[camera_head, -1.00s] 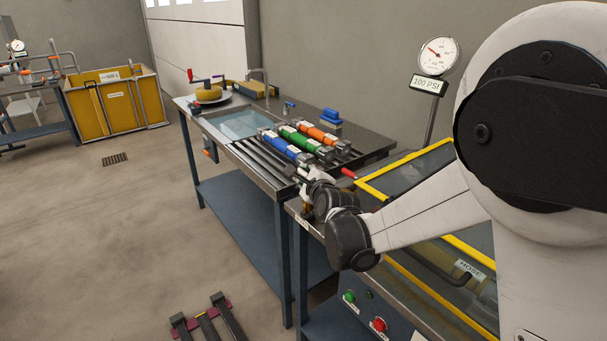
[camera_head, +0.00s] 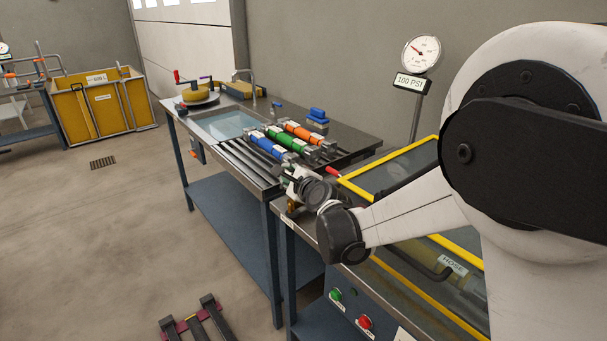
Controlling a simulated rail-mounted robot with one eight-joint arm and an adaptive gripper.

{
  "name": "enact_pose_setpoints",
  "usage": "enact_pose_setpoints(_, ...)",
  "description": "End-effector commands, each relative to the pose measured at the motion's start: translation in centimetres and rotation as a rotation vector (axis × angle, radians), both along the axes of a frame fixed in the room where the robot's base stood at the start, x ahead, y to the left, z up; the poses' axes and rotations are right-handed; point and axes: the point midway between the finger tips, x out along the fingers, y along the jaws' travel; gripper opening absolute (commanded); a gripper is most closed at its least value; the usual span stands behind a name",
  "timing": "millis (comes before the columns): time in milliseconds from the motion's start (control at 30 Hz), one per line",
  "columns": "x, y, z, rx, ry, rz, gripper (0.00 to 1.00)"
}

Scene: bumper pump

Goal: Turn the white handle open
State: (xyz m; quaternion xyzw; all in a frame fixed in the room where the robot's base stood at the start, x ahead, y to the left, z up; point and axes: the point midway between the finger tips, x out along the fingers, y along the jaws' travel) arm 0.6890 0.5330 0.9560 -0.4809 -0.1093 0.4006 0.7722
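I cannot make out a white handle in this view. My arm reaches out to the near end of the roller table, and my gripper (camera_head: 287,176) is at that end, over the corner where the two benches meet. My wrist covers most of it. The fingers are too small and hidden to tell open from shut, or whether they touch anything. A small brass-coloured part (camera_head: 292,206) shows just below the wrist. A short red handle (camera_head: 333,171) sticks out beside the yellow-framed cover (camera_head: 372,195), right of my gripper.
Blue (camera_head: 271,144), green (camera_head: 289,141) and orange (camera_head: 304,133) cylinders lie on the rollers just beyond my gripper. The gauge (camera_head: 421,53) stands behind the covered bench. Green (camera_head: 336,294) and red (camera_head: 365,321) buttons are on its front. The floor at left is mostly clear.

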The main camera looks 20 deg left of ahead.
Motion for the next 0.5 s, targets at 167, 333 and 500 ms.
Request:
enact_pose_setpoints(167,-0.62,0.90,-0.14,0.001,-0.002,0.028,0.00)
enact_pose_setpoints(333,-0.64,0.90,-0.12,0.000,-0.002,0.028,0.00)
enact_pose_setpoints(500,-0.62,0.87,-0.11,0.000,-0.002,0.028,0.20)
